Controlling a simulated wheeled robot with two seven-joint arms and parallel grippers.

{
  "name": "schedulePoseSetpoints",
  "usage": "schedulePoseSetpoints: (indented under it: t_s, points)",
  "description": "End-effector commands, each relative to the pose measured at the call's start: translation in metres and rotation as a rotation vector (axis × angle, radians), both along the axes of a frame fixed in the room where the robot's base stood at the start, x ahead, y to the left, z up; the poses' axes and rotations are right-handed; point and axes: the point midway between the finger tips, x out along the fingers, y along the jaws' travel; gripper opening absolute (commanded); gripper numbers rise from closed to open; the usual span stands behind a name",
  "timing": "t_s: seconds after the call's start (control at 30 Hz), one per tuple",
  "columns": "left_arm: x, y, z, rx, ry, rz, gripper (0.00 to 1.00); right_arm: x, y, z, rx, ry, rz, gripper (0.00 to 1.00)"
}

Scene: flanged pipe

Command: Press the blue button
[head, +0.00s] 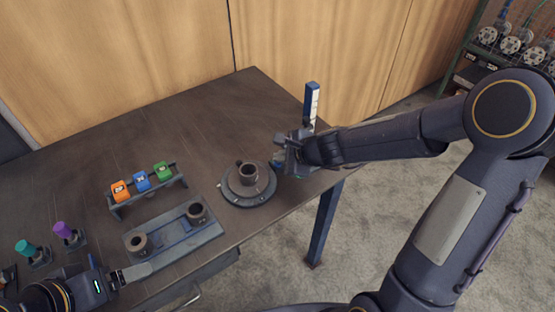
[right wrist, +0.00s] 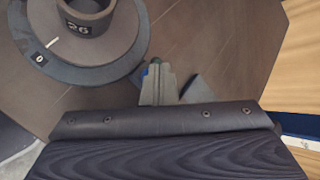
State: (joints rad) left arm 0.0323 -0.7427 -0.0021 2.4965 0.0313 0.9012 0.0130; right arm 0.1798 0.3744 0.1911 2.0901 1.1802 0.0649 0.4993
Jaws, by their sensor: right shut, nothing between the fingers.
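The blue button (head: 142,182) is a blue cube-like block with a pale label. It sits between an orange button (head: 121,191) and a green button (head: 162,171) on a low raised rack at the table's left. My right gripper (head: 283,160) is at the table's right edge, far from the blue button, beside the round base. It also shows in the right wrist view (right wrist: 157,78), shut and empty. My left gripper (head: 137,272) is low at the left, over the table's front, below the rack; its finger gap is not clear.
A flanged pipe (head: 248,174) stands on a round base (head: 240,199). A grey fixture plate (head: 177,231) carries two short cylinders. Teal (head: 27,249) and purple (head: 66,232) knobs stand at the left. A blue-and-white post (head: 311,105) rises behind my right gripper. The table's back is clear.

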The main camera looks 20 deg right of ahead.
Motion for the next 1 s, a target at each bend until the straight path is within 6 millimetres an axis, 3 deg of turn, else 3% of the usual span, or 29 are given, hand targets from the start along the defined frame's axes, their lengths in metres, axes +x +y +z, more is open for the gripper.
schedulePoseSetpoints:
  t_s: [0.47,1.0]
  points:
    - [0.000,0.000,0.009,0.000,0.000,0.000,0.84,0.000,0.000,0.010,-0.001,0.000,0.001,0.00]
    - [0.000,0.000,0.061,0.000,0.000,0.000,0.84,0.000,0.000,0.063,-0.001,-0.001,0.000,0.00]
